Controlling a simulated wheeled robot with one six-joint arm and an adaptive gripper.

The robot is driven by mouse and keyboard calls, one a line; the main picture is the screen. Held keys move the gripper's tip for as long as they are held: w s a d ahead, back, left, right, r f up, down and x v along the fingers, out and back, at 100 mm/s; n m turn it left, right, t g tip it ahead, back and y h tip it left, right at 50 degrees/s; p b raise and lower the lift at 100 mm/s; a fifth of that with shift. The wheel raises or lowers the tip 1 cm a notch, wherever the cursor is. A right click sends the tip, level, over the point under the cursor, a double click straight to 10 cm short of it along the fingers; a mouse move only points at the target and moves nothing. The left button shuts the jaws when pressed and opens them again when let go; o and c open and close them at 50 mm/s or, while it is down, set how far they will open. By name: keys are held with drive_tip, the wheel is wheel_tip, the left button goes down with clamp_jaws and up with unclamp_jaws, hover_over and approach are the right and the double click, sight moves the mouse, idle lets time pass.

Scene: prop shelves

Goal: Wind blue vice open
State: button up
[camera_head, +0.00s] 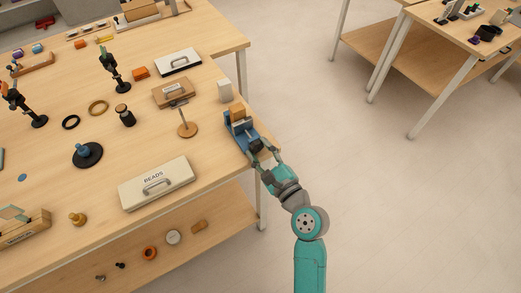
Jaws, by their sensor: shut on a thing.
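The blue vice (238,130) stands near the right end of the wooden table, close to its edge. A yellow-brown block (237,110) sits at the vice's far end, seemingly between its jaws; the exact jaw gap is too small to tell. My gripper (257,148) reaches in from the lower right and is shut at the near end of the vice, where the handle would be. The gripper's fingers hide most of the part they hold.
A white block (225,91) stands just behind the vice. A lower shelf (205,235) holds small items. The floor to the right is clear.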

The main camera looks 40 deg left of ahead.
drive_tip(key=o, duration=1.1)
drive_tip(key=m, duration=0.6)
drive_tip(key=shift+d, duration=0.1)
drive_tip(key=shift+s+d+f+n+t+h, duration=0.95)
drive_tip(key=shift+s+d+f+h, duration=0.65)
drive_tip(key=shift+d, duration=3.15)
drive_tip(key=shift+s+d+f+n+t+h, duration=0.9)
drive_tip(key=shift+s+d+f+h, duration=0.75)
drive_tip(key=shift+d, duration=3.1)
drive_tip(key=shift+s+d+f+n+t+h, duration=1.05)
drive_tip(key=shift+s+d+f, duration=0.95)
drive_tip(key=shift+d, duration=2.75)
drive_tip(key=shift+w+f, duration=0.1)
